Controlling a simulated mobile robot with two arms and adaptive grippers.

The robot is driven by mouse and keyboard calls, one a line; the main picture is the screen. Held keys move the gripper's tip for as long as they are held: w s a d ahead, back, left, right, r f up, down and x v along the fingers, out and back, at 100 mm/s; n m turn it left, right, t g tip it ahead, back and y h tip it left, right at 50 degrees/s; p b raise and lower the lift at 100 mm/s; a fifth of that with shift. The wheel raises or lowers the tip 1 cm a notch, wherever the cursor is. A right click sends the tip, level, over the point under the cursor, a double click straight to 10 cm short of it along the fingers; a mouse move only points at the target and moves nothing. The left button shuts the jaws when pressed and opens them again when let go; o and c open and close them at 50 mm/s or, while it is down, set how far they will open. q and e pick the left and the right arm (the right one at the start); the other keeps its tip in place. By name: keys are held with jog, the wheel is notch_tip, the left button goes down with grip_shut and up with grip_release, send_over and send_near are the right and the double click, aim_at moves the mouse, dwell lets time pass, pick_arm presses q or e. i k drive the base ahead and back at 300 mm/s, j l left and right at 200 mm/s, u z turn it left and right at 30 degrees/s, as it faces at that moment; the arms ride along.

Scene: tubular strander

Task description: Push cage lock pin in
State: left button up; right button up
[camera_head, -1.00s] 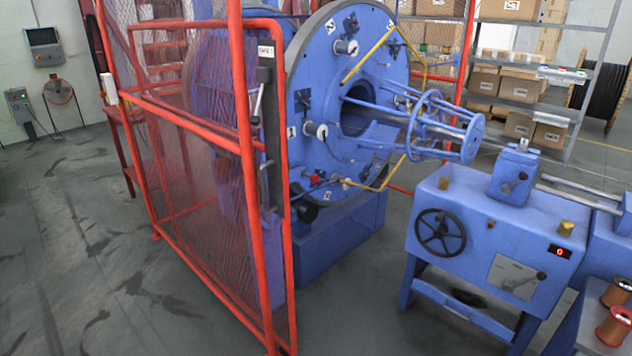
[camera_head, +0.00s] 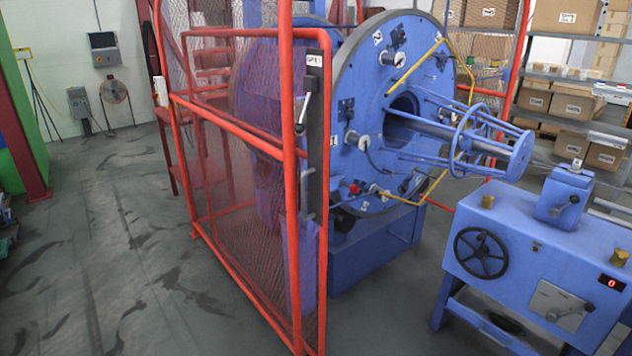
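The large blue disc of the strander's cage (camera_head: 400,60) stands behind the red mesh guard in the middle of the view. Small white spools and fittings with number labels sit around its face. A red knob (camera_head: 354,188) shows low on the disc, just right of the guard's edge. I cannot tell for certain which fitting is the cage lock pin, or whether it is in or out. Neither of my grippers is in view.
The red mesh guard (camera_head: 245,200) has a dark upright plate with a silver lever handle (camera_head: 303,112) on its right edge. A blue machine stand with a black handwheel (camera_head: 481,252) stands at the right. Grey floor (camera_head: 100,270) is clear at the left.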

aim_at(354, 188)
jog(key=i+l, duration=0.1)
jog(key=i, duration=0.4)
jog(key=i+l, duration=0.1)
jog(key=i, duration=0.35)
jog(key=u, duration=0.05)
